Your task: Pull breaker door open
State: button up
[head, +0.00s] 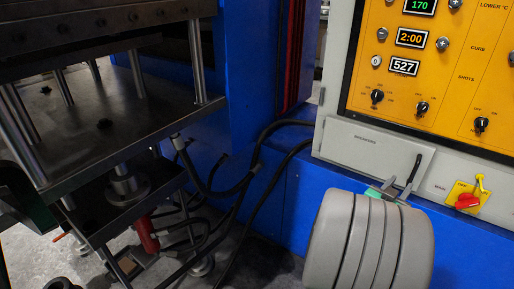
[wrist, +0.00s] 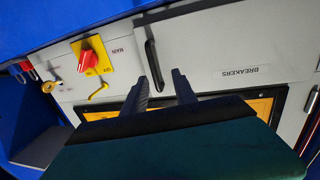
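The breaker door (head: 372,150) is a pale grey panel with small lettering on the front of the press cabinet. It looks shut. In the wrist view the door (wrist: 235,50) reads BREAKERS upside down. Its black bar handle (head: 414,168) is near the right edge in the head view. In the wrist view the handle (wrist: 151,58) shows between my fingertips. My gripper (wrist: 160,76) is open and empty, with a dark finger on each side of the handle; contact cannot be told. In the head view my gripper (head: 388,190) is partly hidden by my grey wrist.
A red main switch (head: 467,201) on a yellow plate sits right of the door. The orange control panel (head: 440,70) is above it. The dark press platens (head: 100,110) fill the left.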

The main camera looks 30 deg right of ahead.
jog(key=w+a+r+n+t+y+p, duration=0.1)
jog(key=w+a+r+n+y+p, duration=0.15)
jog(key=w+a+p, duration=0.35)
jog(key=w+a+r+n+y+p, duration=0.1)
jog(key=w+a+r+y+p, duration=0.25)
jog(key=a, duration=0.45)
jog(key=w+a+r+n+t+y+p, duration=0.1)
jog(key=w+a+r+n+y+p, duration=0.15)
jog(key=w+a+r+p, duration=0.35)
jog(key=s+a+r+n+g+y+p, duration=0.1)
jog(key=s+a+r+n+y+p, duration=0.1)
jog(key=a, duration=0.9)
jog(key=s+a+r+n+g+y+p, duration=0.1)
jog(key=a+r+n+y+p, duration=0.3)
jog(key=a, duration=0.8)
jog(key=shift+s+r+g+y+p, duration=0.3)
jog(key=shift+s+r+y+p, duration=0.35)
jog(key=shift+p, duration=0.75)
